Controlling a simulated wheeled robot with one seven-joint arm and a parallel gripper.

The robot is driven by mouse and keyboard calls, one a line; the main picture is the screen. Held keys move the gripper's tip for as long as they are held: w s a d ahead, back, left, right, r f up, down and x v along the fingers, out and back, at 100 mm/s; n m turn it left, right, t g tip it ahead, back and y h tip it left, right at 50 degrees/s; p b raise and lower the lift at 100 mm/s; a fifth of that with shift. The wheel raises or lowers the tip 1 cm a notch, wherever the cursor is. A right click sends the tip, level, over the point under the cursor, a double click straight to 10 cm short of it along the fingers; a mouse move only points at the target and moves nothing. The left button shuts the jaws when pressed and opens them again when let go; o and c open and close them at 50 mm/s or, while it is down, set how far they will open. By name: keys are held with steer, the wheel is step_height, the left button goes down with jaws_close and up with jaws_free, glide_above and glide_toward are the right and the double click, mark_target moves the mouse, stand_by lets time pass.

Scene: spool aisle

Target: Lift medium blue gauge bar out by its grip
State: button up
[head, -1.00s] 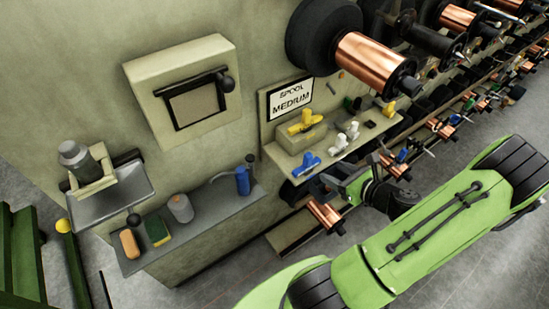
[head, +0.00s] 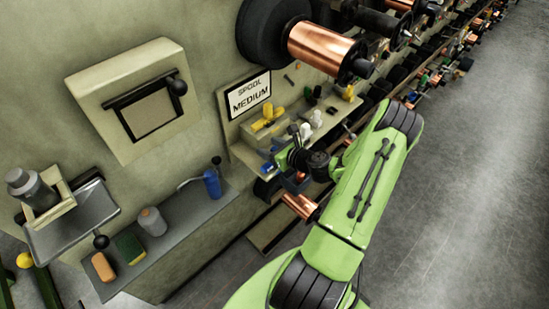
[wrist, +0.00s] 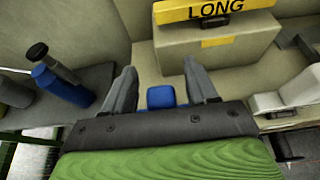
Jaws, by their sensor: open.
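The blue gauge bar's grip (wrist: 161,97) shows as a small blue block between the two fingers of my gripper (wrist: 161,84) in the wrist view. The fingers are open, with a gap on either side of the blue block. The rest of the bar is hidden behind my gripper body. In the head view a bit of the blue bar (head: 267,168) shows at the front left of the pale shelf (head: 242,153), beside my gripper. My green arm comes in from the lower right.
A yellow bar marked LONG (wrist: 215,10) lies on a beige block (wrist: 218,48) just beyond. White pieces (wrist: 285,101) stand to the right. A blue bottle (wrist: 62,86) is on the grey ledge at left. A MEDIUM sign (head: 250,95) hangs above; copper spools (head: 326,50) are at right.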

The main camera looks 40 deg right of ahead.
steer(key=shift+s, duration=0.15)
steer(key=shift+c, duration=0.4)
jaws_close()
step_height(320, 180, up, 10)
steer(key=p, duration=0.2)
